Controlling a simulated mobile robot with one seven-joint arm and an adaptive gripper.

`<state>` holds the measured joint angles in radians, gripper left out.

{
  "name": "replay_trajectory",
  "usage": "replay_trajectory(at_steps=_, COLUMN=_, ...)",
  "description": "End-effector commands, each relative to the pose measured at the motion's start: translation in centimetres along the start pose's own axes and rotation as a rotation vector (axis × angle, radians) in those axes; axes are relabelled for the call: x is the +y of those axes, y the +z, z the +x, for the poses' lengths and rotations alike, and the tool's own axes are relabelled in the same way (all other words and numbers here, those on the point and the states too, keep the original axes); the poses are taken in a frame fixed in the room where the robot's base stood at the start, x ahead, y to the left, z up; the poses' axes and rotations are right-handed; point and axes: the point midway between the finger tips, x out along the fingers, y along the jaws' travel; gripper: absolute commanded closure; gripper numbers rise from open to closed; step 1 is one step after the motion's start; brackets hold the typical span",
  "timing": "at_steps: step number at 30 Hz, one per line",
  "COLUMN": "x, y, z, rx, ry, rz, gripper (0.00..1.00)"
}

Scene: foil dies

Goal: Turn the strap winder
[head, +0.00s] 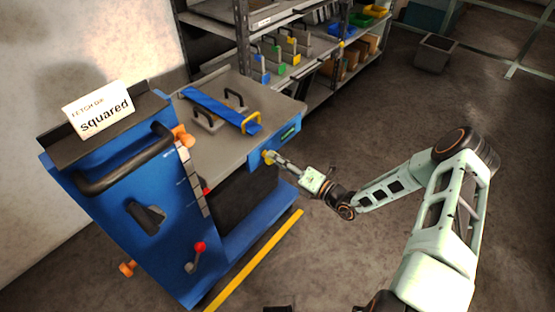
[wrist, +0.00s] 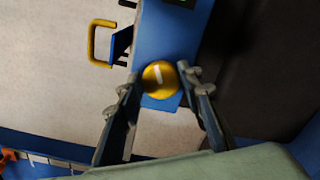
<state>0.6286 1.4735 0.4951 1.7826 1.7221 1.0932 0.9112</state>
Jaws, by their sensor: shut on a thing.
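The strap winder is a round yellow knob with a pale bar mark on its face (wrist: 159,78). It sits on the blue front edge of the cart, and a small part of it also shows in the head view (head: 266,157). My gripper (head: 273,157) reaches it from the right in the head view. In the wrist view my gripper (wrist: 163,88) has one finger on each side of the knob and is shut on it. A blue strap (head: 222,109) lies across the cart's top over a grey die with black handles, with a yellow hook (head: 251,122) at its near end.
The blue cart (head: 130,215) carries a black push bar, a "squared" card (head: 98,108), orange knobs and a red-tipped lever (head: 196,256). Shelves with coloured-handled dies (head: 285,55) stand behind. A yellow floor line (head: 255,262) runs beside the cart. The floor at right is open.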

Motion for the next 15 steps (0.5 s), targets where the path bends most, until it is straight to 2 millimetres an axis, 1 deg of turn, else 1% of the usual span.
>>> replay_trajectory(at_steps=6, x=-0.09, y=-0.1, z=-0.07, rx=0.001, ry=-0.001, rz=0.1, gripper=0.9)
replay_trajectory(at_steps=15, x=-0.12, y=-0.17, z=-0.06, rx=0.003, ry=-0.001, rz=0.15, gripper=0.9)
